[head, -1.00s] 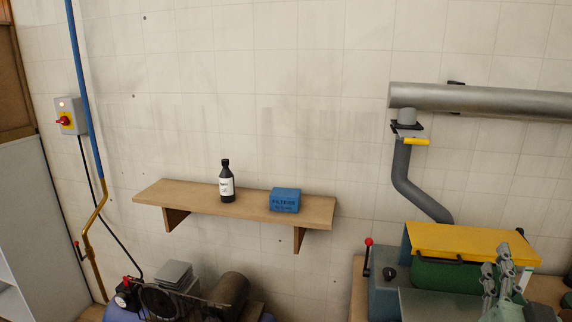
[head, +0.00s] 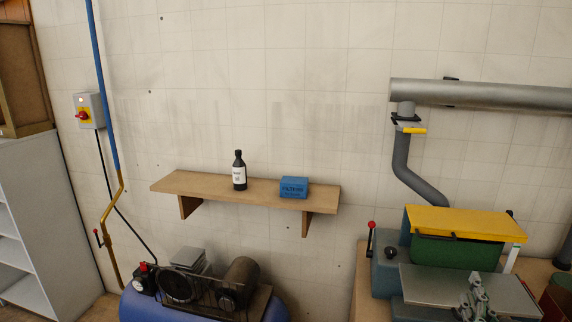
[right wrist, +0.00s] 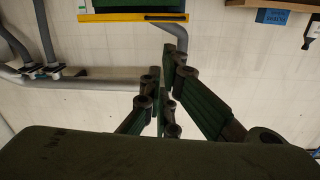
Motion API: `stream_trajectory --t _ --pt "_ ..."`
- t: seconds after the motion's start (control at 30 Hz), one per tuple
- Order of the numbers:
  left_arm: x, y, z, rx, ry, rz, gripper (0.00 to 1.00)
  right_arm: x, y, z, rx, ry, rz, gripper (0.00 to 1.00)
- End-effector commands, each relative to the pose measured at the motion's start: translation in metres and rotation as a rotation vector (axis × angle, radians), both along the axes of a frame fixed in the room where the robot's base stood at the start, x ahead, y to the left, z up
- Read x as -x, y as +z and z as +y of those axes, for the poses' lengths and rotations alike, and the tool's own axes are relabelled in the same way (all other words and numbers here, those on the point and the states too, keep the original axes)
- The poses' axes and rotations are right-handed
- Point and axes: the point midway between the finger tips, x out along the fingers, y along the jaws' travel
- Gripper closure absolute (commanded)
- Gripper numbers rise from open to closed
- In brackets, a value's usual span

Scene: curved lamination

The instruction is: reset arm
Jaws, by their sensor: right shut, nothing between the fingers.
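My right gripper (head: 478,298) shows at the lower right of the head view, shut and empty, in front of the grey machine. Its fingers (right wrist: 160,98) also show in the right wrist view, with nothing held between them. My left gripper is in neither view.
A grey machine with a yellow cover (head: 465,222) and flat metal table (head: 460,285) stands at lower right. A wall shelf (head: 215,186) holds a dark bottle (head: 239,172) and a blue box (head: 294,187). A blue compressor (head: 150,308) stands below. A metal duct (head: 480,95) runs along the wall.

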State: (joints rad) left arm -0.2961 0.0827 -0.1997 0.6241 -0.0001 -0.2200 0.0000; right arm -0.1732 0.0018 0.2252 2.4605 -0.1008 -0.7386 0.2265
Motion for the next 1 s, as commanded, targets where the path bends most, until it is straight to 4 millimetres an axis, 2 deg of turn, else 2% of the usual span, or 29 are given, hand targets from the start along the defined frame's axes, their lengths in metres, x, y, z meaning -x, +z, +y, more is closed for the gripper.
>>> stream_trajectory --t 0.1,0.23,0.37,0.5,0.6,0.7,0.87,0.9,1.0 --pt "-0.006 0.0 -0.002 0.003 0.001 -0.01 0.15 0.005 -0.035 0.014 -0.001 0.033 0.118 1.0" --pt "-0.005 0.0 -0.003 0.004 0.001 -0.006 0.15 0.016 -0.078 0.033 -0.002 0.078 0.27 1.0" --pt "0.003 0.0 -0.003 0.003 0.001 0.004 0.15 0.041 -0.136 0.058 0.002 0.144 0.48 1.0" --pt "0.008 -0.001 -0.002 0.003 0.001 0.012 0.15 0.094 -0.205 0.091 0.012 0.242 0.761 1.0" --pt "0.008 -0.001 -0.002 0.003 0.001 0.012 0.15 0.134 -0.24 0.109 0.022 0.307 0.934 1.0" --pt "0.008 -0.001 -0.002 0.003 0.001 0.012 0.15 0.175 -0.267 0.124 0.032 0.368 1.086 1.0" --pt "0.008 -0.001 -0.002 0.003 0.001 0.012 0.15 0.235 -0.297 0.142 0.048 0.456 1.293 1.0" --pt "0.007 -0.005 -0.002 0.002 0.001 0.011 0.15 0.226 -0.315 0.141 0.047 0.449 1.287 1.0" --pt "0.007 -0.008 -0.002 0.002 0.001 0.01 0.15 0.219 -0.35 0.142 0.044 0.451 1.297 1.0"
